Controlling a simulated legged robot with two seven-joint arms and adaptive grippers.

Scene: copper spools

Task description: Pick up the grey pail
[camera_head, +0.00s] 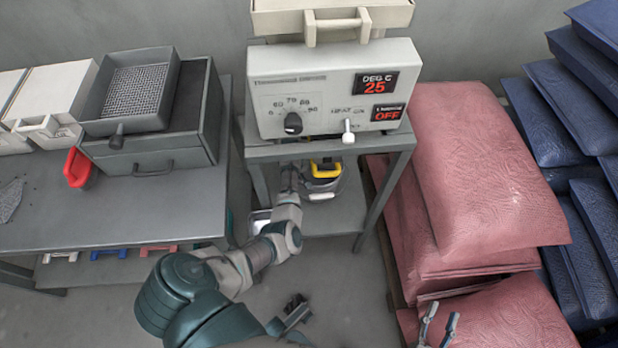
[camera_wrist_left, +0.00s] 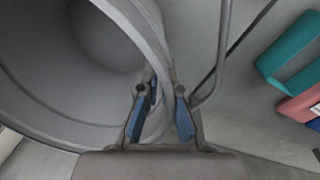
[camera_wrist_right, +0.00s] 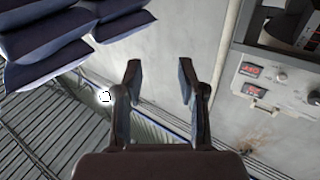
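The grey pail (camera_head: 322,185) stands on the lower shelf under the control box, with a yellow piece at its top, partly hidden by my left arm. In the left wrist view its open mouth and curved wall (camera_wrist_left: 60,90) fill the left side, and a thin wire-like bar runs beside it. My left gripper (camera_head: 292,178) is at the pail's left side. In the left wrist view its fingers (camera_wrist_left: 161,105) straddle the rim, apart, with the wall between them; firm contact is not clear. My right gripper (camera_head: 437,325) is open and empty, far from the pail, also in the right wrist view (camera_wrist_right: 160,75).
The stand (camera_head: 372,190) holds the control box (camera_head: 333,90) just above the pail. A grey bench (camera_head: 110,215) with boxes and a red scoop-like item (camera_head: 78,168) is at left. Pink sacks (camera_head: 480,170) and blue sacks (camera_head: 560,110) are stacked at right. Some floor is clear in front.

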